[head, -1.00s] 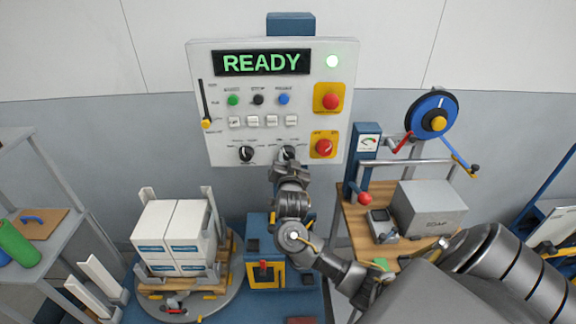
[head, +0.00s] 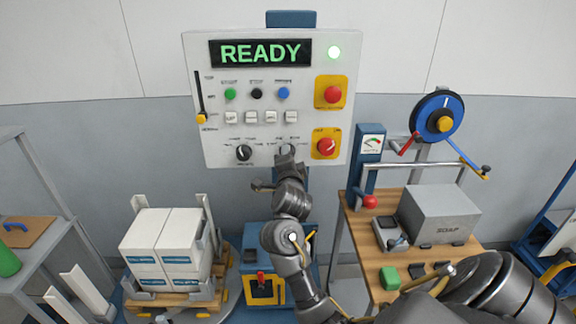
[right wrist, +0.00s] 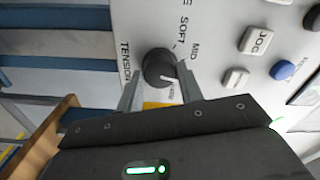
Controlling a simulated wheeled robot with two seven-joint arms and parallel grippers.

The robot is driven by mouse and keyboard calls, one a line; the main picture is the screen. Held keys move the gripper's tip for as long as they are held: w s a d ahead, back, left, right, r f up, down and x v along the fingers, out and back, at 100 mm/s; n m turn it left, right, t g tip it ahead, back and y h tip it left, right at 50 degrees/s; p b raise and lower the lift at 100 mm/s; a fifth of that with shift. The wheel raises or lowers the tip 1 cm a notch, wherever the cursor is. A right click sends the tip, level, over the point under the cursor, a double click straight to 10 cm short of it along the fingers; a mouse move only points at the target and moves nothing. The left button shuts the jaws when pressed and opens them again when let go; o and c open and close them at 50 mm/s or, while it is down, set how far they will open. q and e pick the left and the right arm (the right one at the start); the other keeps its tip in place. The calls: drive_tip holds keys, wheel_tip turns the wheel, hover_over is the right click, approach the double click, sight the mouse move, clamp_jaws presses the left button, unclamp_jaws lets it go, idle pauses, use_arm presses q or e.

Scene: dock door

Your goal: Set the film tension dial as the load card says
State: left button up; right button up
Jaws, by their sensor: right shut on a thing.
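The tension dial (right wrist: 155,66) is a dark round knob with a white pointer mark, beside the words TENSION, SOFT and MID in the right wrist view. The pointer is toward the lower right there, past MID toward a small, partly hidden label. My right gripper (right wrist: 160,88) is shut on the dial, one finger on each side. In the head view my right gripper (head: 286,160) is at the right-hand knob low on the white control panel (head: 215,100) and mostly covers it. I cannot make out a load card. My left gripper is not in view.
A second knob (head: 244,152) is left of the dial. A red button (head: 332,95) and a red rotary switch (head: 326,146) are at right. A pallet of white boxes (head: 165,240) stands lower left.

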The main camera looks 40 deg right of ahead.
drive_tip(key=shift+f+m+b, duration=0.1)
drive_tip(key=shift+m+b, duration=0.35)
drive_tip(key=shift+m, duration=0.25)
drive_tip(key=o, duration=1)
